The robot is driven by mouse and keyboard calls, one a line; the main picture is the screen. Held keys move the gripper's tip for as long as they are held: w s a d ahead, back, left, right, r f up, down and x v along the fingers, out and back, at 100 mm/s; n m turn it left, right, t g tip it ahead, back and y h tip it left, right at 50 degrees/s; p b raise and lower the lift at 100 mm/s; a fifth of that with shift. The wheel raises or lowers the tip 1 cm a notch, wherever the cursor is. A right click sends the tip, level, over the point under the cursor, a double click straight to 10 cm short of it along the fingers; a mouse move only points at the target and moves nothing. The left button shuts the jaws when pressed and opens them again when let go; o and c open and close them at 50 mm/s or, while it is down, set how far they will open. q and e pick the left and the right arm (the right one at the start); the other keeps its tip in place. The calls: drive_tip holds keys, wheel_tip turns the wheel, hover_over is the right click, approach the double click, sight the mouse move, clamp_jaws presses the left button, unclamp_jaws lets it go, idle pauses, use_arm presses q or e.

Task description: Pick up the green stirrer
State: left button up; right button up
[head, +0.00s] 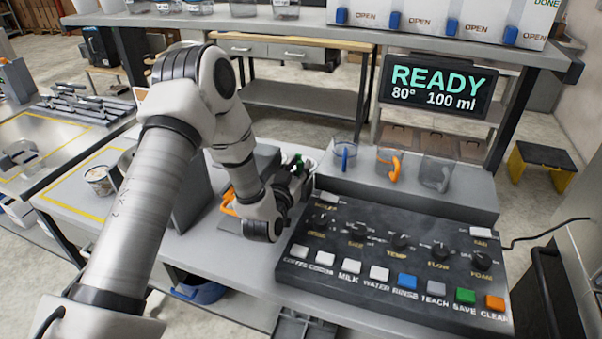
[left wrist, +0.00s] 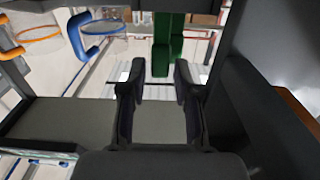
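The green stirrer (head: 298,160) shows as a small green piece just behind my left gripper (head: 301,182) in the head view; the gripper hides most of it. In the left wrist view the green stirrer (left wrist: 161,58) shows as long green bars just beyond the fingertips, in line with the gap between them. My left gripper (left wrist: 159,82) is open there, with its two dark fingers apart and nothing visible gripped. I cannot tell whether a finger touches the stirrer. My right gripper is not in view.
Cups with blue (head: 344,155), orange (head: 389,166) and grey handles stand on a grey ledge right of the gripper. A dark control panel (head: 400,262) with knobs and coloured buttons lies in front. A READY display (head: 437,88) hangs behind. An orange item (head: 228,202) is left of the wrist.

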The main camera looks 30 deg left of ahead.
use_arm(q)
drive_tip(key=shift+s+r, duration=0.15)
drive_tip(key=shift+s, duration=0.05)
drive_tip(key=shift+c, duration=0.7)
drive_tip(key=shift+s+d, duration=0.1)
drive_tip(key=c, duration=0.4)
